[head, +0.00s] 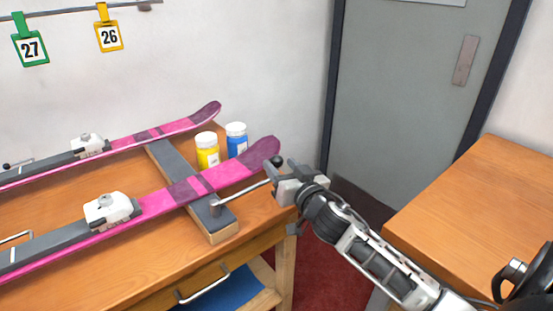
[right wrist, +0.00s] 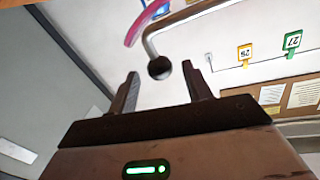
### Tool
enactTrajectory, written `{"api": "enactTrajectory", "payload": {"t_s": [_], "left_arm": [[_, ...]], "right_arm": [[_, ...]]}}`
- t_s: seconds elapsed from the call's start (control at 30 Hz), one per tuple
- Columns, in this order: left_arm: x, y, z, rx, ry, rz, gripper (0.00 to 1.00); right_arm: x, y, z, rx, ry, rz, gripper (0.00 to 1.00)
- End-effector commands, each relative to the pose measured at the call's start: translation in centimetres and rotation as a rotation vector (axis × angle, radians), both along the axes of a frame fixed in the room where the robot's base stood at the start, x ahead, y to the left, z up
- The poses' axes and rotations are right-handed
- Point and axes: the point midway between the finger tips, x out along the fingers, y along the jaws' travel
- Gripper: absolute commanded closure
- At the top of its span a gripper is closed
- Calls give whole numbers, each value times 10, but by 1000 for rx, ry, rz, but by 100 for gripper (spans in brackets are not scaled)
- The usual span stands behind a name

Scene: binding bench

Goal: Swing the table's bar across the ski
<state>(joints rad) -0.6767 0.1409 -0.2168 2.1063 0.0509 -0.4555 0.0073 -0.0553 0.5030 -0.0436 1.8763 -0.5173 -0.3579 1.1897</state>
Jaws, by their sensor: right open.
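The table's bar (head: 240,194) is a thin metal rod on a pivot at the front of a dark grey crosspiece (head: 195,189). It points right, away from the front pink ski (head: 160,202), and ends in a black ball knob (head: 277,161). My right gripper (head: 280,177) is open at the knob end. In the right wrist view the knob (right wrist: 159,67) appears between the two spread fingers (right wrist: 160,90); whether it is at fingertip depth I cannot tell. The front ski lies across the crosspiece, its purple tip raised to the right. My left gripper is not in view.
A second pink ski (head: 130,141) lies behind. Yellow (head: 207,152) and blue (head: 236,140) jars stand between the ski tips. A drawer handle (head: 203,285) sticks out in front. Another wooden table (head: 480,205) is at right, beyond a gap of red floor.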

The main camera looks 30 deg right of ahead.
Motion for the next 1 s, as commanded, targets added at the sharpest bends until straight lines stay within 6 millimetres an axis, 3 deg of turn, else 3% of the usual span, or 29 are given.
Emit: {"api": "enactTrajectory", "payload": {"t_s": [0.2, 0.57, 0.6, 0.77, 1.0], "left_arm": [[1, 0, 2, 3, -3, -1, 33], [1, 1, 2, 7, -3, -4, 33], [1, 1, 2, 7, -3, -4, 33], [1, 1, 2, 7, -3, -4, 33], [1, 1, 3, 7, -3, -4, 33]], "right_arm": [[27, -3, 1, 0, -1, 0, 51], [33, -4, 0, 0, 0, 1, 51], [33, -4, 0, 0, 0, 1, 53], [32, -4, 0, 0, 0, 1, 98], [32, -8, 0, -1, 1, 7, 100]]}}
